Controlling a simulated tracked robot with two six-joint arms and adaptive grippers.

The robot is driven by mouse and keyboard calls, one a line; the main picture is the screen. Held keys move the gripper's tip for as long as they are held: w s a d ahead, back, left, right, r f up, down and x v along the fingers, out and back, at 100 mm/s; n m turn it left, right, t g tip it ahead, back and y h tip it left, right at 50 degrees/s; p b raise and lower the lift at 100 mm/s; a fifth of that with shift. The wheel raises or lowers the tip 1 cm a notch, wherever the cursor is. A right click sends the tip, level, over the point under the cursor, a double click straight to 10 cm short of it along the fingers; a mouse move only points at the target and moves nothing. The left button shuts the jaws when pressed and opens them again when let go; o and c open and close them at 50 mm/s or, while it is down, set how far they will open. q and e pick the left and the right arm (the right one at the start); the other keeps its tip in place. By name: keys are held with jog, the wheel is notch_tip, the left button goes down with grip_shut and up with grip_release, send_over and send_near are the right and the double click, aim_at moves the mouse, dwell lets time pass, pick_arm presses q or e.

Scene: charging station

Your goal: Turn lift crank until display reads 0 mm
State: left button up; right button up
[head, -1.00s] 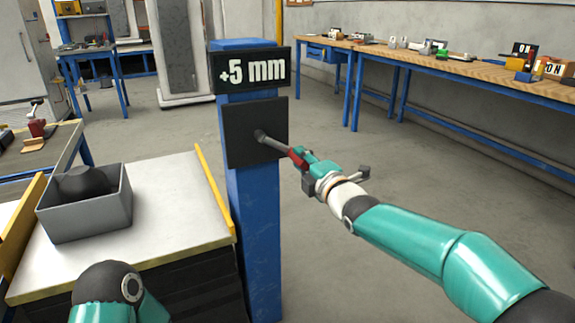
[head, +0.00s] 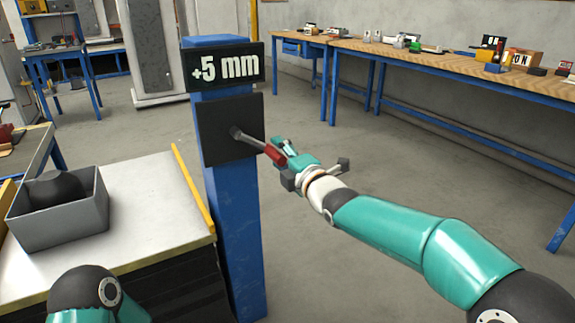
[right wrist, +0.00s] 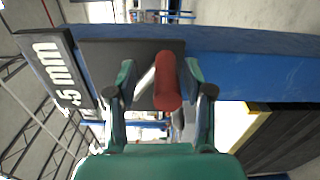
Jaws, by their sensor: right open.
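The display (head: 223,67) on top of the blue post (head: 228,220) reads +5 mm. It also shows sideways in the right wrist view (right wrist: 58,75). Below it a dark plate (head: 221,115) carries the lift crank, a grey arm (head: 252,140) with a red handle (head: 275,154). The crank arm points right and slightly down in the head view. My right gripper (head: 281,150) is at the red handle. In the right wrist view the handle (right wrist: 167,82) lies between the two open fingers, with gaps on both sides. My left gripper is out of view; only part of my left arm shows.
A white-topped bench (head: 125,215) with a yellow edge strip (head: 193,190) stands left of the post. A grey bin (head: 85,222) with a dark object sits on it. A long wooden-topped bench (head: 430,66) runs along the back right. The floor between is clear.

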jog(key=v, duration=1.1)
jog(key=shift+s+d, duration=0.2)
jog(key=shift+d, duration=0.05)
